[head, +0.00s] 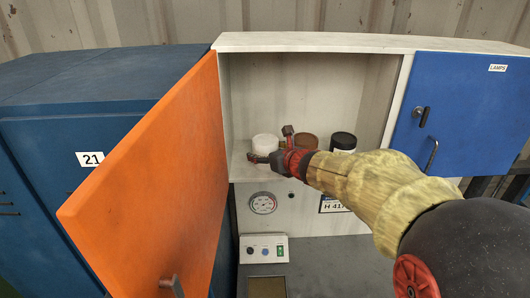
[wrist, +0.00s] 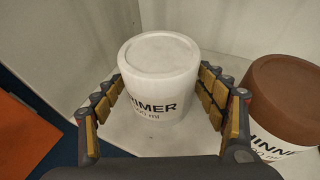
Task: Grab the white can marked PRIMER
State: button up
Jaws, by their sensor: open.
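The white can marked PRIMER (wrist: 158,72) stands upright on the cabinet shelf; in the wrist view its label is partly cut off by a finger. It also shows in the head view (head: 264,144) at the left of the shelf. My gripper (wrist: 160,88) is open, with one finger on each side of the can. The can fills most of the space between the fingers, and I cannot tell whether they touch it. In the head view my gripper (head: 273,154) reaches in front of the cans.
A brown-lidded can (wrist: 290,105) stands close to the right finger. A black-lidded can (head: 343,142) stands farther right on the shelf (head: 242,172). The orange door (head: 150,185) hangs open at left. The blue door (head: 455,105) is shut. A gauge (head: 263,203) sits below the shelf.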

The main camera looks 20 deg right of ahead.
jog(key=shift+w+f, duration=0.25)
jog(key=shift+w, duration=0.3)
jog(key=shift+s, duration=0.1)
jog(key=shift+c, duration=0.4)
jog(key=c, duration=1.4)
jog(key=shift+r, duration=0.15)
